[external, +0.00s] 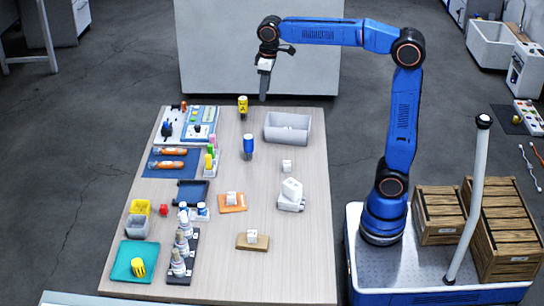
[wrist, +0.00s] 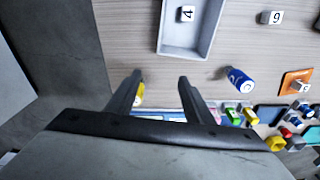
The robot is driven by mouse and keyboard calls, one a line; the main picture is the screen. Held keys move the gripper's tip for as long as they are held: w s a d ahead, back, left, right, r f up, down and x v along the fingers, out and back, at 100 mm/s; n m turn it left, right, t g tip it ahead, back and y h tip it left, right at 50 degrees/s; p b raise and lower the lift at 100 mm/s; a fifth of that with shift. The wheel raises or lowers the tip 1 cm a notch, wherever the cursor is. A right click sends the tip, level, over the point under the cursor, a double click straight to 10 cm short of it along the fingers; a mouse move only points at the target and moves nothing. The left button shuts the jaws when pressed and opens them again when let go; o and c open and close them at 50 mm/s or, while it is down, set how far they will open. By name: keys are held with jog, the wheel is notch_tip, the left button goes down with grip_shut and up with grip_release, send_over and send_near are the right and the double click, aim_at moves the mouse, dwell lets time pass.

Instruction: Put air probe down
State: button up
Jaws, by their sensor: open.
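A blue probe-like cylinder (external: 248,146) with a white mark stands on the table; it also shows in the wrist view (wrist: 240,79). A yellow probe-like cylinder (external: 242,107) with a dark mark stands at the far table edge; in the wrist view it is partly hidden behind the left finger (wrist: 139,95). I cannot tell which of them is the air probe. My gripper (external: 264,97) is open and empty, raised near the table's far edge, a little right of the yellow cylinder. Its spread fingers show in the wrist view (wrist: 160,77), with nothing held between them.
A grey bin (external: 288,139) stands right of the cylinders; the wrist view shows a block marked 4 (wrist: 187,13) in it. Orange tools lie on a blue mat (external: 150,170). Bottles stand in a dark rack (external: 177,279) at front left. The table's front right is clear.

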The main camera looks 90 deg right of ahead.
jog(key=s+a+f+t, duration=0.1)
jog(key=s+a+f, duration=0.3)
jog(key=s, duration=0.6)
jog(key=s+a+f+n+t, duration=0.1)
jog(key=s+a+f, duration=0.2)
jog(key=s+f, duration=0.4)
jog(key=s+a+f+t, duration=0.1)
jog(key=s+a+f, duration=0.3)
jog(key=s, duration=0.9)
jog(key=shift+a+f+n+t, duration=0.3)
jog(key=shift+f+n, duration=0.1)
jog(key=shift+f, duration=0.35)
